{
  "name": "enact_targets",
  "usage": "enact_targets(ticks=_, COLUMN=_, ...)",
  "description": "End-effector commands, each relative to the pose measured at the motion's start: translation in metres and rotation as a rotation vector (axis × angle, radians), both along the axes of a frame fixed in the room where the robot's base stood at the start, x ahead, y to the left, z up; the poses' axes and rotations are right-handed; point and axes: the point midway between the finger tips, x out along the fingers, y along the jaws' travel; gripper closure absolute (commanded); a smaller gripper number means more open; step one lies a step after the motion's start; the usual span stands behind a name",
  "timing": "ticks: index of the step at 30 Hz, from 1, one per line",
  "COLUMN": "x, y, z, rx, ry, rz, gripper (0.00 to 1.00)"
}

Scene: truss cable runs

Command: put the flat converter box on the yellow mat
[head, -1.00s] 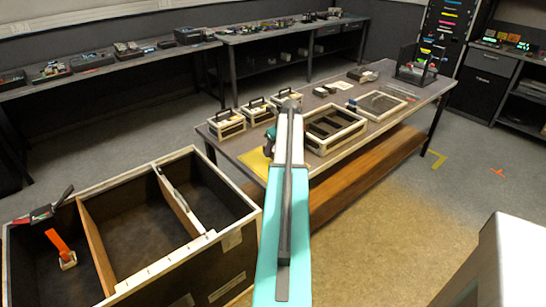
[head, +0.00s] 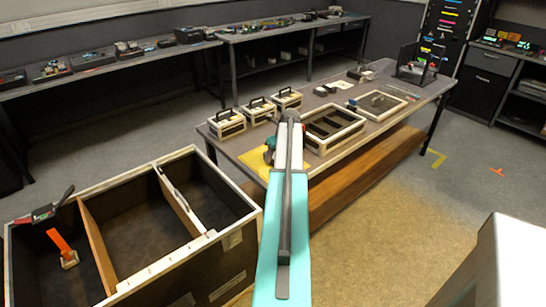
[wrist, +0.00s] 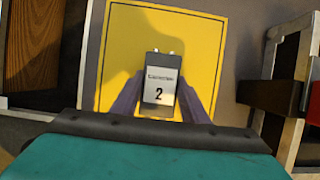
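The flat converter box (wrist: 160,66) is small and grey, with a white label reading "2" and two small bright studs at its far end. It lies between the two fingers of my gripper (wrist: 161,80), which close against its sides in the wrist view. The yellow mat (wrist: 205,30) fills the area behind and around the box. I cannot tell whether the box touches the mat or hangs just above it. In the head view the mat (head: 253,166) shows at the near left of the table, partly covered by my arm. The box is hidden there.
Several white-framed cases with handles (head: 227,125) stand left of and behind the mat. An open white-framed divided tray (head: 333,128) is right of my arm. A large divided crate (head: 130,220) stands on the floor at left. A dark-and-red edge (wrist: 272,96) borders the mat's right.

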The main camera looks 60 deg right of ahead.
Motion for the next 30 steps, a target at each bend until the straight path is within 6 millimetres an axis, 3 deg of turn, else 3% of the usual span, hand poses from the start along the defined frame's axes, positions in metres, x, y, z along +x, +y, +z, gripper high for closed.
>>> enact_targets(ticks=1, x=0.000, y=0.000, z=0.000, rx=0.000, ry=0.000, rz=0.000, gripper=0.53)
enact_targets(ticks=3, x=0.000, y=0.000, z=0.000, rx=0.000, ry=0.000, rz=0.000, gripper=0.41)
enact_targets(ticks=17, x=0.000, y=0.000, z=0.004, rx=0.000, ry=0.000, rz=0.000, gripper=0.41)
enact_targets(ticks=30, x=-0.018, y=0.006, z=0.048, rx=-0.002, ry=-0.001, rz=-0.001, gripper=0.41)
